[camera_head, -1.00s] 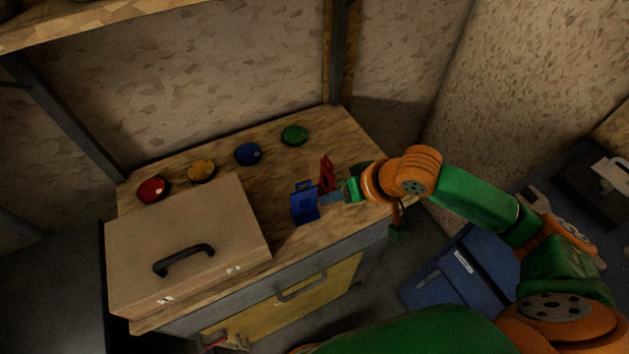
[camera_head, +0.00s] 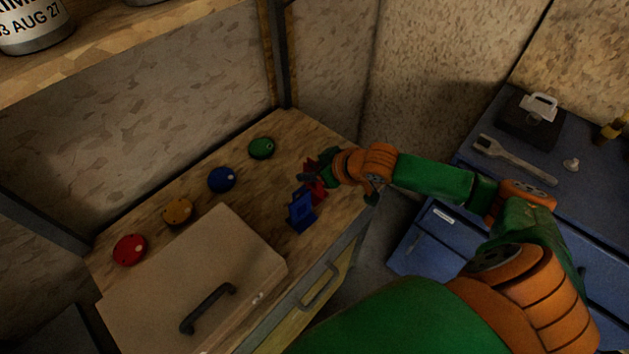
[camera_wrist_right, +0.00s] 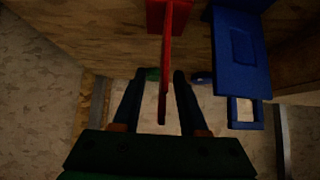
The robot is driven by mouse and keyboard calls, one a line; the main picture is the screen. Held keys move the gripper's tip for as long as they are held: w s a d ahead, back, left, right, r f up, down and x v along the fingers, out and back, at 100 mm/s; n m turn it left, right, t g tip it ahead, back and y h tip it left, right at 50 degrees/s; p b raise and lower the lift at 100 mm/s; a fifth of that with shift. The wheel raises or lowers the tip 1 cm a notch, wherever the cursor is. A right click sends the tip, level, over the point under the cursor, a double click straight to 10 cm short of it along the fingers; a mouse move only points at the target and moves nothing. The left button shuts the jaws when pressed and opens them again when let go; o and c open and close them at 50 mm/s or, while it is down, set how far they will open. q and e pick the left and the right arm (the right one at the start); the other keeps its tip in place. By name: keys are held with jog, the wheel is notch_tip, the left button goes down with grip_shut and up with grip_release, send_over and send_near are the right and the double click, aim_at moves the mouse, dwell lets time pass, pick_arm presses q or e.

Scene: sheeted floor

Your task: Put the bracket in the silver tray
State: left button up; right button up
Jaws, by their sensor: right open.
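A red bracket-like piece (camera_head: 315,190) and a blue one (camera_head: 301,211) stand side by side on the wooden worktop; I cannot tell which is the task's bracket. My right gripper (camera_head: 312,178) is at the red piece. In the right wrist view, the open right gripper (camera_wrist_right: 157,78) has one finger on each side of the red piece's thin upright plate (camera_wrist_right: 165,75). I cannot tell whether they touch it. The blue piece (camera_wrist_right: 238,50) is just right of the fingers there. I cannot make out a silver tray. My left gripper is out of view.
A beige case (camera_head: 190,285) with a dark handle covers the worktop's front left. Red (camera_head: 129,249), yellow (camera_head: 178,211), blue (camera_head: 222,179) and green (camera_head: 261,148) round pieces line the back. A blue cabinet (camera_head: 445,240) at right bears a wrench (camera_head: 512,158) and a black box (camera_head: 527,122).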

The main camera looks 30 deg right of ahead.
jog(key=shift+x, duration=1.05)
jog(key=shift+s+a+r, duration=0.1)
jog(key=shift+r, duration=0.1)
grip_shut()
dwell(0.3)
